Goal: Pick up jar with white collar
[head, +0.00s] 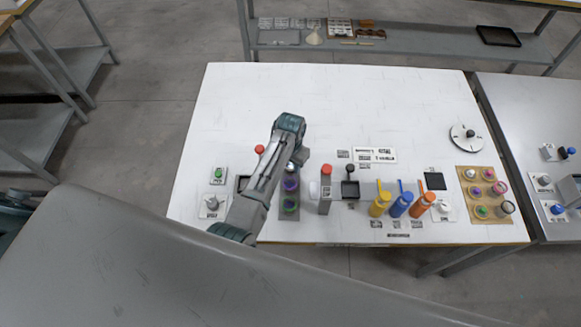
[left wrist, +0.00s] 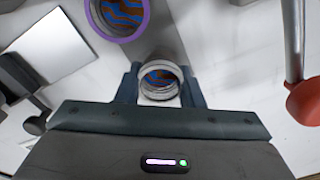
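The jar with the white collar (left wrist: 160,78) shows in the left wrist view, with dark swirled contents inside its pale ring. My left gripper (left wrist: 160,98) has one finger on each side of this jar, and both appear to touch it. In the head view my left gripper (head: 297,160) is over the far end of a row of jars, and the arm hides the white-collared jar. A purple-collared jar (head: 290,184) and a green-collared jar (head: 290,205) stand nearer in that row. The purple collar also shows in the left wrist view (left wrist: 118,18). My right gripper is not in view.
A red-knobbed lever (head: 259,149) stands left of the jars, and a red-topped grey post (head: 325,190) stands right. A tan board (head: 470,213) holds several small jars.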

